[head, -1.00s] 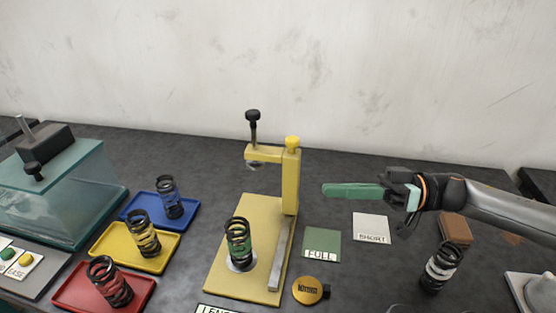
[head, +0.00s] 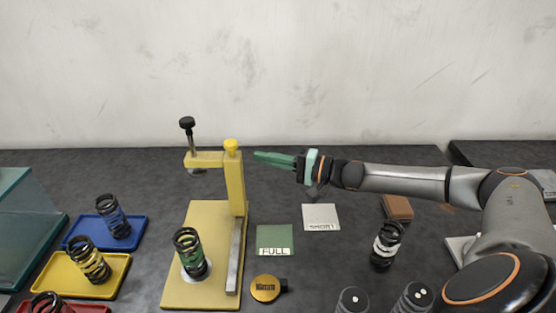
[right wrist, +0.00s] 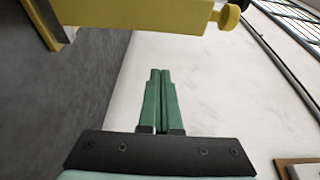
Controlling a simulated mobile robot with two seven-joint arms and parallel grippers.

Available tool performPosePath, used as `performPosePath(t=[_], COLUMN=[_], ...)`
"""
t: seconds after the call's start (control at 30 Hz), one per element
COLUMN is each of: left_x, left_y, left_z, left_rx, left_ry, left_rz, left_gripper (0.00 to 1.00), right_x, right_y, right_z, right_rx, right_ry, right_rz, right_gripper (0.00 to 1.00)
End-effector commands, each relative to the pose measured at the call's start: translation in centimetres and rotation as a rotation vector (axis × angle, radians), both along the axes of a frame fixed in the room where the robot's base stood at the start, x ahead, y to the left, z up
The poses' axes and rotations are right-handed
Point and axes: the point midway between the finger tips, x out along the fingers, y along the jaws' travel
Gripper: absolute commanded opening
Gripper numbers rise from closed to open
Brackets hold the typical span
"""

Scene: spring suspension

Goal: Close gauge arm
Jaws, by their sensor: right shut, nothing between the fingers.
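The yellow gauge (head: 236,190) stands upright on its yellow base plate. Its arm (head: 206,158) reaches left from the post top, with a black-knobbed plunger (head: 187,125) at its free end and a yellow knob (head: 231,146) over the post. A dark spring with green inside (head: 189,252) stands on the base, below and apart from the arm. My right gripper (head: 258,156) is shut and empty, just right of the post top, its green fingers pointing left. My left gripper is not in view.
Blue (head: 75,241), yellow (head: 62,287) and red (head: 85,308) trays with springs are at left. A FULL card (head: 276,238), a SHORT card (head: 322,217), a round gold-topped object (head: 265,288) and a white-banded spring (head: 386,244) lie right of the base. A glass-like case (head: 25,220) is far left.

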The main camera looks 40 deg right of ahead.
Motion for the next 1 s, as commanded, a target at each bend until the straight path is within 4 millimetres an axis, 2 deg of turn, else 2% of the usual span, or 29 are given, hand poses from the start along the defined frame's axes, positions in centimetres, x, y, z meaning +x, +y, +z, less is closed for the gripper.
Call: performPosePath(t=[0.3, 0.7, 1.0], left_x=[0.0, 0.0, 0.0], left_y=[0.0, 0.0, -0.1], left_z=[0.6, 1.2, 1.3], left_rx=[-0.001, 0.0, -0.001], left_ry=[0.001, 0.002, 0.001], left_rz=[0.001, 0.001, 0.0], left_gripper=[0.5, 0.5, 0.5], right_x=[3.9, 0.9, 0.4], right_y=[2.7, 4.4, 4.8], right_z=[0.2, 0.0, 0.0], right_rx=[0.0, -0.002, -0.003], right_ry=[-0.005, 0.001, -0.001], right_rz=[0.002, 0.001, 0.0], right_gripper=[0.0, 0.0, 0.0])
